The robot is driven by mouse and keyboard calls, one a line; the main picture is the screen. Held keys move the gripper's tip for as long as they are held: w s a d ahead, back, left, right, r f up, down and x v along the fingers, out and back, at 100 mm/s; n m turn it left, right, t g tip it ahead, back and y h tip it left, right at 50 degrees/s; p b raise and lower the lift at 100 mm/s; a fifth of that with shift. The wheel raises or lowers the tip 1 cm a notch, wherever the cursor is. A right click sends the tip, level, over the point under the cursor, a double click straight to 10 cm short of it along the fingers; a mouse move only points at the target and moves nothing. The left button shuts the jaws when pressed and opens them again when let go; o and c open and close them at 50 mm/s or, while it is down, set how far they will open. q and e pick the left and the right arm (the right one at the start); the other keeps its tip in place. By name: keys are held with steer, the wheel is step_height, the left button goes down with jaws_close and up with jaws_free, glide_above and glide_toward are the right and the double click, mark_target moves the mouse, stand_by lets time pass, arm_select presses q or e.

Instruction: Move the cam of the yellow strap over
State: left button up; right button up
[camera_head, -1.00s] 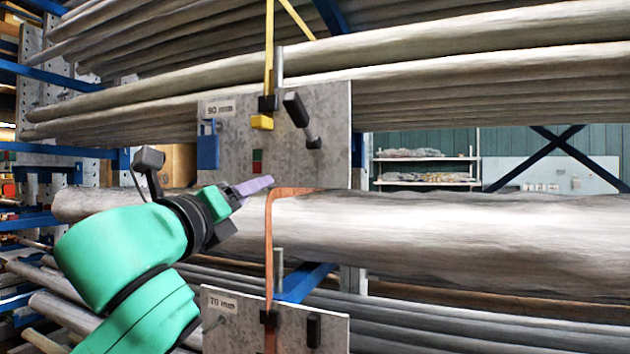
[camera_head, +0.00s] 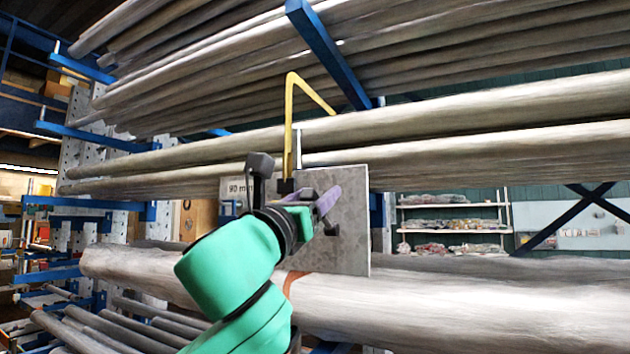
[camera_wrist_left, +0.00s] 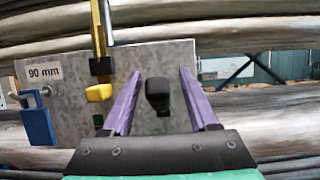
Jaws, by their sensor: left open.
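The yellow strap (camera_head: 289,125) hangs over the upper pole in front of a grey plate (camera_head: 350,225) labelled 90 mm. In the left wrist view the strap (camera_wrist_left: 98,32) runs down through a black buckle to a yellow block (camera_wrist_left: 99,92). A black cam lever (camera_wrist_left: 159,94) on the plate lies to the right of the strap. My left gripper (camera_head: 322,203) is open in front of the plate. In the left wrist view its purple fingers (camera_wrist_left: 160,80) stand on both sides of the lever, apart from it. In the head view the gripper hides most of the lever. My right gripper is not in view.
A blue padlock-like piece (camera_wrist_left: 38,121) hangs at the plate's left. A thick pole (camera_head: 450,300) runs below the plate, and poles (camera_head: 470,150) lie above. A blue rack arm (camera_head: 328,50) slants down at the top. Shelves (camera_head: 455,225) stand far behind.

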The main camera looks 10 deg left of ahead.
arm_select(q)
steer(key=shift+w+a, duration=0.1)
steer(key=shift+w, duration=0.05)
jaws_close()
stand_by(1.4)
